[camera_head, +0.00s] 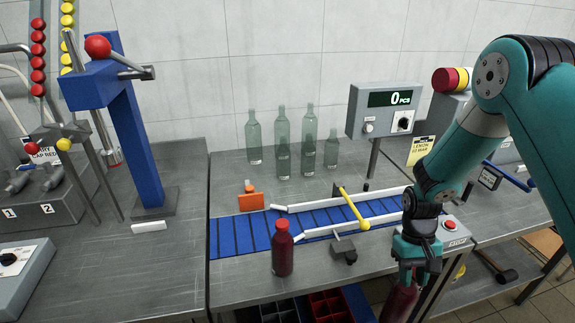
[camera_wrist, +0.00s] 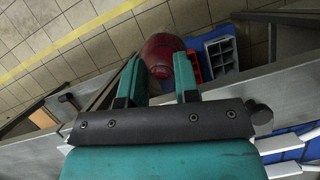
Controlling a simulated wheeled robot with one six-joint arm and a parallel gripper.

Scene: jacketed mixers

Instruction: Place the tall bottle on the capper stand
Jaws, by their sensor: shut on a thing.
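My gripper (camera_head: 408,270) is shut on a dark red bottle (camera_head: 400,302), low at the right in the head view. In the wrist view the red bottle (camera_wrist: 163,52) shows between the fingertips, beyond the table's front edge. Its lower end is cut off in the head view. Another red bottle (camera_head: 282,254) stands upright on the table in front of the conveyor, apart from my gripper. A blue upright (camera_head: 139,150) with a lever and red ball, seemingly the capper stand, is at the left. I see no bottle on its base (camera_head: 152,205).
A blue conveyor (camera_head: 240,236) with white rails and a yellow bar (camera_head: 353,207) crosses the table. Several green glass bottles (camera_head: 281,140) stand behind it. A counter display (camera_head: 392,99) stands behind the conveyor. Crates (camera_wrist: 219,56) sit below the table edge. The left bench front is fairly clear.

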